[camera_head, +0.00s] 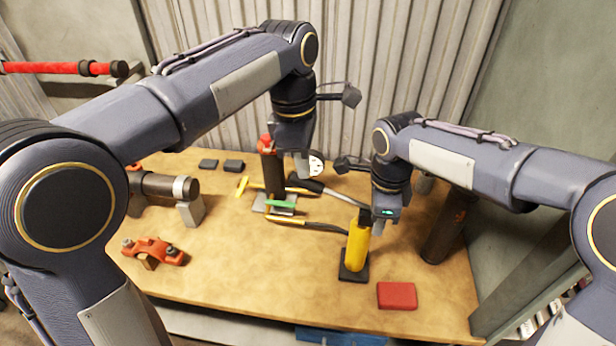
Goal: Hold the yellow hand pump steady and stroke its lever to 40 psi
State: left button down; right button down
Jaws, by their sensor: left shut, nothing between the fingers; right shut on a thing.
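The yellow hand pump (357,247) stands upright on a black base (352,271) on the right half of the bench. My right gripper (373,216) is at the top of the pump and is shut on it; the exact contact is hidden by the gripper. I cannot make out for sure which part is the pump's lever.
A red block (397,296) lies right of the pump. A dark cylinder (447,228) stands at the bench's right end. Yellow-handled tools (306,226) lie near the middle. A dark pipe (158,184) and an orange clamp (153,251) are at left. The front middle of the bench (250,275) is clear.

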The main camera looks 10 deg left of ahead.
aim_at(287, 173)
pick_arm(q)
jog(key=shift+f, duration=2.3)
jog(key=shift+a, duration=0.1)
jog(key=shift+a+r, duration=0.25)
jog(key=shift+a, duration=0.5)
jog(key=shift+a+r, duration=0.25)
jog(key=shift+a, duration=0.5)
jog(key=shift+d+r, duration=0.1)
notch_tip(287, 173, up, 12)
jog(key=a, duration=0.1)
jog(key=shift+a, duration=0.15)
